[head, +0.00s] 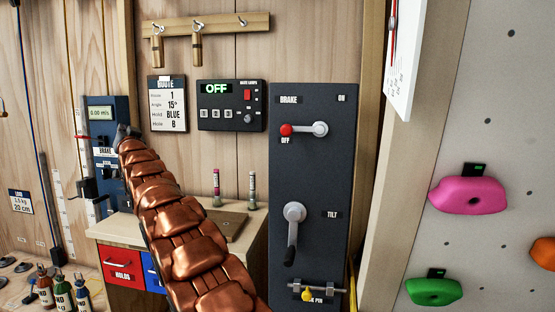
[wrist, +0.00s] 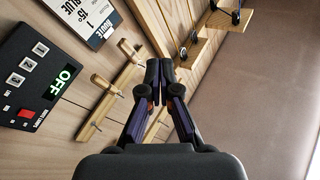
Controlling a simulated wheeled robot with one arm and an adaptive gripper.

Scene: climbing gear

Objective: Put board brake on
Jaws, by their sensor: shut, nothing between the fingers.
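The board brake is a lever with a red knob (head: 286,130) on the dark control panel (head: 340,185), in the head view. Its arm runs left from a grey pivot, and the knob is beside the OFF label; ON is marked at upper right. My gripper (head: 124,133) is at the end of my copper-coloured arm, left of the panel and apart from it. In the wrist view my gripper (wrist: 160,66) is shut and empty, its fingertips together. The brake lever is not in the wrist view.
Below the brake is a TILT crank (head: 293,232) and a pin with a yellow knob (head: 307,294). A box reading OFF (head: 231,105) and a route card (head: 167,103) hang left of the panel. Pegs hang above. A workbench (head: 250,240) stands below; the climbing wall (head: 500,110) is right.

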